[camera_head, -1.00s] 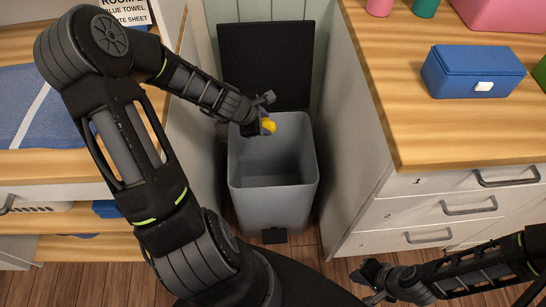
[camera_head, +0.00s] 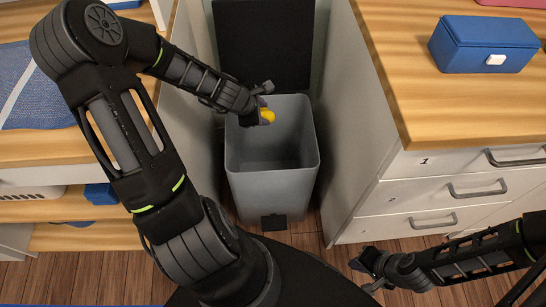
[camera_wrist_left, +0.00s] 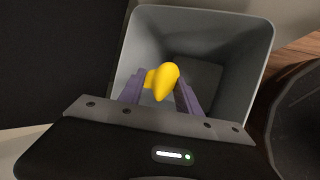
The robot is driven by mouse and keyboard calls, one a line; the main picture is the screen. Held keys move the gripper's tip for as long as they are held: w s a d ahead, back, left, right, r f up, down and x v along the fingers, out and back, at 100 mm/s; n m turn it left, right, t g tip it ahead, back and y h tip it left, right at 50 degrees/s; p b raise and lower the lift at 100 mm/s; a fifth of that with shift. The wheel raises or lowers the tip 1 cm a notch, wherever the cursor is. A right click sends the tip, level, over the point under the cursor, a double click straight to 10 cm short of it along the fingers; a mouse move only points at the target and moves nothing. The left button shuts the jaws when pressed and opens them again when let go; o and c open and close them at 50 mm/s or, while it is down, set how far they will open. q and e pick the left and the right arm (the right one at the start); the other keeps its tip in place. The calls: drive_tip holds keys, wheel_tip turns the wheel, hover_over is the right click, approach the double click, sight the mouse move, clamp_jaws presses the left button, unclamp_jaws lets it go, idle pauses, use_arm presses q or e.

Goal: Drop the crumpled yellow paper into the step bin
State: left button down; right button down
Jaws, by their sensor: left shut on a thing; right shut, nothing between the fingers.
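The crumpled yellow paper (camera_head: 267,116) is held between the fingers of my left gripper (camera_head: 265,112). In the left wrist view the yellow paper (camera_wrist_left: 163,81) sits between the purple fingertips, over the open mouth of the bin. The grey step bin (camera_head: 272,187) stands on the floor with its black lid (camera_head: 264,45) raised at the back. The paper is over the back part of the opening. My right gripper (camera_head: 369,272) is shut and empty, low at the right of the bin, over the floor.
A wooden counter with drawers (camera_head: 430,193) stands close on the right and carries a blue box (camera_head: 484,45). Shelves with a blue cloth (camera_head: 40,98) stand on the left. The bin is in the narrow gap between them.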

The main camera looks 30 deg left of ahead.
use_arm(q)
drive_tip(key=shift+f, duration=0.6)
drive_tip(key=c, duration=0.7)
unclamp_jaws()
drive_tip(key=shift+c, duration=0.2)
drive_tip(key=shift+r, duration=0.15)
drive_tip(key=v, duration=0.7)
drive_tip(key=shift+s+r+p, duration=0.25)
drive_tip(key=shift+p, duration=0.05)
